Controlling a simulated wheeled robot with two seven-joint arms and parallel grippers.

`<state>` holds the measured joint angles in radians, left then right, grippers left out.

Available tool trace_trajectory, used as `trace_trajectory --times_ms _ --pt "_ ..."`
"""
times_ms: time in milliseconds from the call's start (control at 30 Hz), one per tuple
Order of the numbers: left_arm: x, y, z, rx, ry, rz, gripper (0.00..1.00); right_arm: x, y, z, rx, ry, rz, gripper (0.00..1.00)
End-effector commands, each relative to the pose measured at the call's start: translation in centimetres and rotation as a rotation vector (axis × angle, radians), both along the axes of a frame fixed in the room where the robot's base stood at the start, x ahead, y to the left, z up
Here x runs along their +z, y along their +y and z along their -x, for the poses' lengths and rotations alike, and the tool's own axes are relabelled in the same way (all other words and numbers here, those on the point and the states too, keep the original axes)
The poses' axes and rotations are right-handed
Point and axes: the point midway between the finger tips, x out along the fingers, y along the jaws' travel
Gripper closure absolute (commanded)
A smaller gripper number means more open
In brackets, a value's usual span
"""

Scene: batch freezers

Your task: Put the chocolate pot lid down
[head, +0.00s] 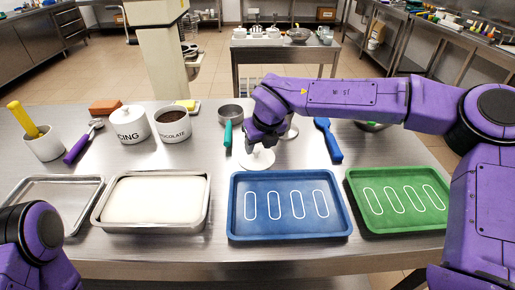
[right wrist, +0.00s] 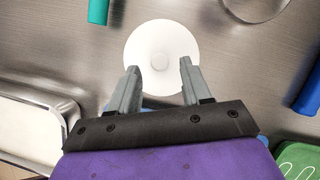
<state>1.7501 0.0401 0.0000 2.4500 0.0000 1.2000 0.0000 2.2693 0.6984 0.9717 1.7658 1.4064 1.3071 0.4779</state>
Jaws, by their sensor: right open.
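The white round chocolate pot lid (head: 257,158) lies on the steel table, behind the blue tray; it also shows in the right wrist view (right wrist: 161,50). My right gripper (head: 258,143) is just above the lid, and in the right wrist view its two fingers (right wrist: 160,88) are apart over the lid's near part with nothing between them. The chocolate pot (head: 173,125) stands uncovered at the back left, with dark brown contents showing. My left arm shows only at the lower left corner of the head view; its gripper is out of view.
The icing pot (head: 130,124) is lidded, left of the chocolate pot. A blue tray (head: 234,210), a green tray (head: 358,205) and a white-filled metal pan (head: 100,215) line the front. A teal-handled tool (head: 228,134) and a blue-handled tool (head: 329,140) flank the lid.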

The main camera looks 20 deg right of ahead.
Motion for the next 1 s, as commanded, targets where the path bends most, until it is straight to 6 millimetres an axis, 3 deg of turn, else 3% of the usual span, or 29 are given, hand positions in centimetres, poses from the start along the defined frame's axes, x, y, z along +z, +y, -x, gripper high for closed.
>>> trace_trajectory --times_ms 200,400,867,1000 --pt "-0.5 0.0 0.0 0.0 0.0 0.0 0.57 5.4 -0.2 2.1 0.0 -0.005 -0.001 0.52" --pt "-0.6 0.0 0.0 0.0 0.0 0.0 0.57 8.2 -0.4 3.4 0.001 -0.002 0.0 0.52" --pt "-0.6 0.0 0.0 0.0 0.0 0.0 0.57 8.7 -0.4 3.6 0.001 0.0 0.0 0.52" --pt "0.9 0.0 0.0 0.0 0.0 0.0 0.57 10.3 -0.4 3.6 0.001 -0.001 0.0 0.52"
